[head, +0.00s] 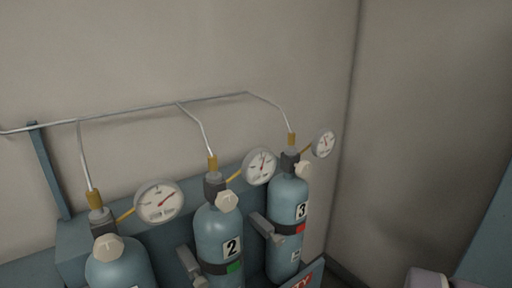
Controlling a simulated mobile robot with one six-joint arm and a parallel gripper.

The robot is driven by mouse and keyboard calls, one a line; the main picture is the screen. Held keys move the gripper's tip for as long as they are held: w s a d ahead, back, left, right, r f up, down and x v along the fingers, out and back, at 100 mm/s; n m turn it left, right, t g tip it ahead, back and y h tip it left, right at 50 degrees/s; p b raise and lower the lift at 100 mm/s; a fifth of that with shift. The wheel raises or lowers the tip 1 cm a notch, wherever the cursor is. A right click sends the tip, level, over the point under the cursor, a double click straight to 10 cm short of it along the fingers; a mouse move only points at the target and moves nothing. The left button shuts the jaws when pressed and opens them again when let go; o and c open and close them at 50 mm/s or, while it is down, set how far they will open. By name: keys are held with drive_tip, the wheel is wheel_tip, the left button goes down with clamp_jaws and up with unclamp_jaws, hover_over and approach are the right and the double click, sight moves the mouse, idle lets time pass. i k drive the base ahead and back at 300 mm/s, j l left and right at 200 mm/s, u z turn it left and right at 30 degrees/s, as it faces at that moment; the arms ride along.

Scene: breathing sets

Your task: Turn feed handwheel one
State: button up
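Several pale knobbed handwheels sit on the valves of blue gas cylinders against the wall. The leftmost cylinder (121,270) has a handwheel (107,248) on its valve; its number label is out of frame, so I cannot read that it is one. Its gauge (159,202) stands to its right with a red needle. The cylinder marked 2 (217,231) has its own handwheel (227,201), and the cylinder marked 3 (287,193) has another (304,170). My gripper is not in view.
A thin metal pipe (140,108) runs along the wall with branches down to each valve. Gauges (259,166) (323,144) stand beside the other cylinders. Grey clamp handles (267,227) jut forward. A partly cut-off sign (302,279) is at the bottom. A wall corner lies to the right.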

sight(108, 247)
drive_tip(key=u, duration=1.55)
